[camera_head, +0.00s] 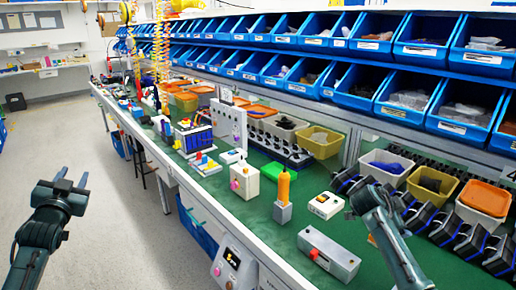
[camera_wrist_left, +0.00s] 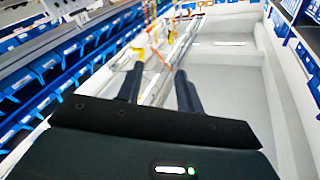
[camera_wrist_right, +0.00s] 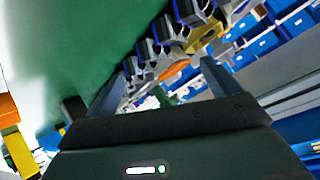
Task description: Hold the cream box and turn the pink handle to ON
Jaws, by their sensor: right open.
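The cream box (camera_head: 245,182) stands upright on the green bench top, near its front edge, in the head view. The pink handle (camera_head: 235,185) is a small knob on its front face. Its exact angle and any ON marking are too small to read. My left gripper (camera_head: 64,187) is open and empty over the floor, well left of the box. Its two parted fingers show in the left wrist view (camera_wrist_left: 160,88). My right gripper (camera_head: 372,198) is open and empty above the bench, right of the box. Its parted fingers show in the right wrist view (camera_wrist_right: 168,75). Neither touches the box.
An orange-handled tool in a grey holder (camera_head: 283,210) stands just right of the box. A white switch box (camera_head: 326,205) and a grey box with a red button (camera_head: 328,254) lie further right. Blue bins (camera_head: 400,100) line the back. Bare green surface lies around the box.

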